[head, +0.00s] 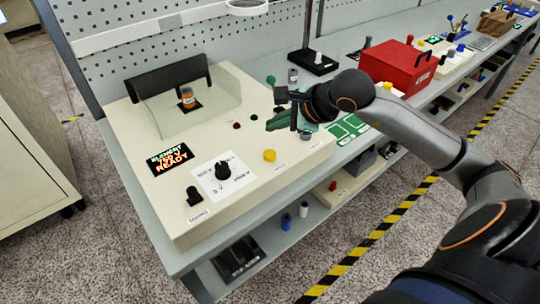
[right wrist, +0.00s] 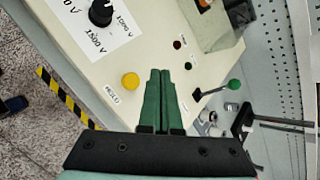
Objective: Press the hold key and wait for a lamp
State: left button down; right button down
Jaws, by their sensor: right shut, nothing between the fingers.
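The yellow round key (head: 269,155) sits on the front part of the cream console, and it also shows in the right wrist view (right wrist: 131,81). A small label lies beside it, too small to read surely. A dark red lamp (head: 236,125) and a dark green lamp (head: 254,117) are set farther back; both look unlit. They show in the right wrist view as well, red (right wrist: 178,44) and green (right wrist: 188,65). My right gripper (head: 276,122) has green fingers, shut and empty, above the console, apart from the key. The fingertips show in the right wrist view (right wrist: 160,72). My left gripper is out of view.
A clear guard (head: 165,112) surrounds an orange-brown spool (head: 187,97). A green-knobbed lever (right wrist: 235,84) stands near the gripper. A red box (head: 400,66) is farther along the bench.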

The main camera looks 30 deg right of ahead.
aim_at(275, 155)
notch_tip(275, 155, down, 5)
jog(key=b, duration=0.3)
jog(key=shift+f, duration=0.1)
jog(key=shift+f+b, duration=0.25)
jog(key=shift+b, duration=0.2)
dwell(1.4)
jog(key=shift+f+b, duration=0.4)
jog(key=shift+b, duration=0.3)
jog(key=shift+f+b, duration=0.55)
jog(key=shift+b, duration=0.15)
dwell(0.5)
jog(key=shift+r, duration=0.1)
jog(key=shift+r+p, duration=0.45)
jog(key=shift+r, duration=0.45)
